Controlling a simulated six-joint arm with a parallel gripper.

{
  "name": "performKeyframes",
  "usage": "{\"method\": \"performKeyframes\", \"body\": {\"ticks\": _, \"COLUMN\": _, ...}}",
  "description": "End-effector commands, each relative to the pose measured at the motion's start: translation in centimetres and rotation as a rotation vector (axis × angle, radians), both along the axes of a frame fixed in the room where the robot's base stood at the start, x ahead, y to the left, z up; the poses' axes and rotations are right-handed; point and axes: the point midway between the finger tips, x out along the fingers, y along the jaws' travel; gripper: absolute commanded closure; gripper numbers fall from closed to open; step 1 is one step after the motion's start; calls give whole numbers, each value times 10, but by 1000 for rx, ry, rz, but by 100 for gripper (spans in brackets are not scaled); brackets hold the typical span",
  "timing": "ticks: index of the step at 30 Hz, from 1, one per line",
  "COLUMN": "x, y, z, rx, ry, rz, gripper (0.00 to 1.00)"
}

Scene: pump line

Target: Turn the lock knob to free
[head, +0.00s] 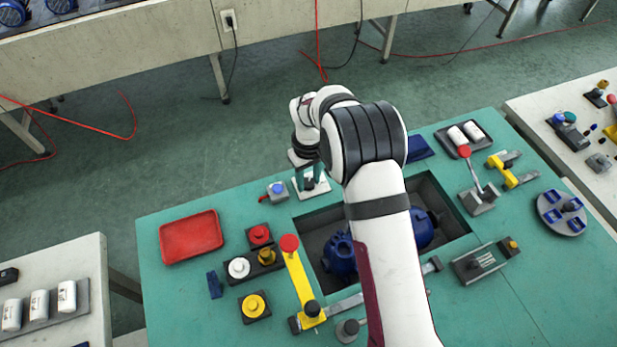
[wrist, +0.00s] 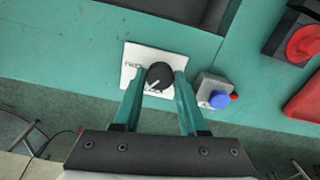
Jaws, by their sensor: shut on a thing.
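The lock knob (wrist: 159,75) is a round black knob with a white pointer line, on a white plate (wrist: 130,64) with dark lettering, partly hidden. In the wrist view the pointer slants toward the lower left of the picture. My gripper (wrist: 160,79) has its teal fingers on both sides of the knob and is shut on it. In the head view my gripper (head: 311,176) is at the far edge of the green table, over the white plate (head: 325,187). The knob is mostly hidden there by the fingers.
A grey box with a blue button (wrist: 219,99) stands right beside the plate. A red tray (head: 191,237), colored buttons and a yellow lever (head: 299,283) are on the left. A recess with blue pumps (head: 340,256) lies under my arm.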

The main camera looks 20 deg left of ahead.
Motion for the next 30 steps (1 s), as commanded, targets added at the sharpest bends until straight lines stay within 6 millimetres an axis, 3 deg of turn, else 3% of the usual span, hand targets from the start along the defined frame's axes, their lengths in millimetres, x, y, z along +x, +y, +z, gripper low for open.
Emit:
{"method": "performKeyframes", "body": {"ticks": 18, "x": 0, "y": -1, "z": 0, "rx": -1, "ry": 1, "rz": -577, "gripper": 100}}
{"method": "performKeyframes", "body": {"ticks": 30, "x": 0, "y": -1, "z": 0, "rx": -2, "ry": 1, "rz": -853, "gripper": 100}}
